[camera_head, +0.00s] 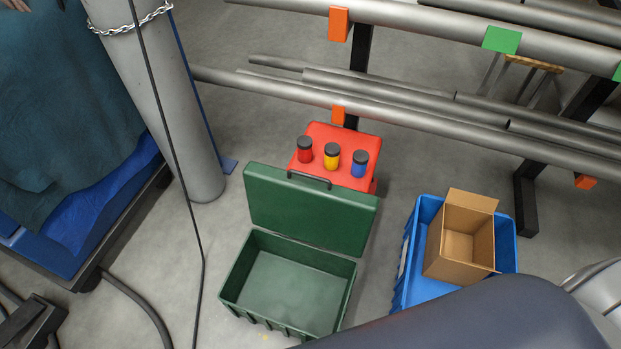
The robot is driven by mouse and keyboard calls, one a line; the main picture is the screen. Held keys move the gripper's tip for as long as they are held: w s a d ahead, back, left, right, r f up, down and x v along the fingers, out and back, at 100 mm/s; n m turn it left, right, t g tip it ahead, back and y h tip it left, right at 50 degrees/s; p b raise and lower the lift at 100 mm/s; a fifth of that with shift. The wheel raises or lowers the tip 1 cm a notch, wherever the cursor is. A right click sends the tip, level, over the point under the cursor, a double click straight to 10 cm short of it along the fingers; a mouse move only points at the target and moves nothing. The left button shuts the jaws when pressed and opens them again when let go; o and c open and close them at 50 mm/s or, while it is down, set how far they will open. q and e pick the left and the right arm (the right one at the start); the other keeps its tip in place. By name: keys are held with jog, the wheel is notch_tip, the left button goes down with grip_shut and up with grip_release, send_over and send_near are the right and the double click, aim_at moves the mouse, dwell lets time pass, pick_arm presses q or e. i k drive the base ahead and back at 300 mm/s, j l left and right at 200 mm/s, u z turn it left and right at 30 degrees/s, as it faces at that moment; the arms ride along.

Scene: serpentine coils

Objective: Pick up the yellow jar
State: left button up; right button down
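The yellow jar (332,157) has a black lid and stands upright on a red box (350,138). It is the middle one of three jars. A red jar (305,150) stands to its left and a blue jar (360,164) to its right, both with black lids and apart from it. Neither of my grippers is in view. A dark arm-like part and a lighter rounded part cross the lower right corner.
An empty green case (231,281) with its lid raised stands in front of the red box. A blue crate (405,290) holding an open cardboard box (447,243) is at right. Grey pipes (420,115) run behind the jars. A grey column (165,95) stands at left.

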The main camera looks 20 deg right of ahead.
aim_at(332, 150)
jog(key=j+u, duration=0.15)
jog(key=u, duration=0.25)
jog(key=j+u, duration=0.15)
jog(key=u, duration=0.3)
jog(key=j+u, duration=0.15)
jog(key=u, duration=0.25)
jog(key=i+j, duration=1.1)
jog(key=j, duration=0.15)
jog(key=i+z, duration=0.2)
jog(key=z, duration=0.25)
jog(key=i+z, duration=0.2)
jog(key=z, duration=0.25)
jog(key=i+z, duration=0.2)
jog(key=z, duration=0.25)
jog(key=i+j+z, duration=0.15)
jog(key=z, duration=0.25)
jog(key=i+z, duration=0.15)
jog(key=z, duration=0.3)
jog(key=i+j+z, duration=0.1)
jog(key=z, duration=0.4)
jog(key=i+j+z, duration=0.15)
jog(key=z, duration=0.3)
jog(key=j+z, duration=0.2)
jog(key=z, duration=0.3)
jog(key=i, duration=0.05)
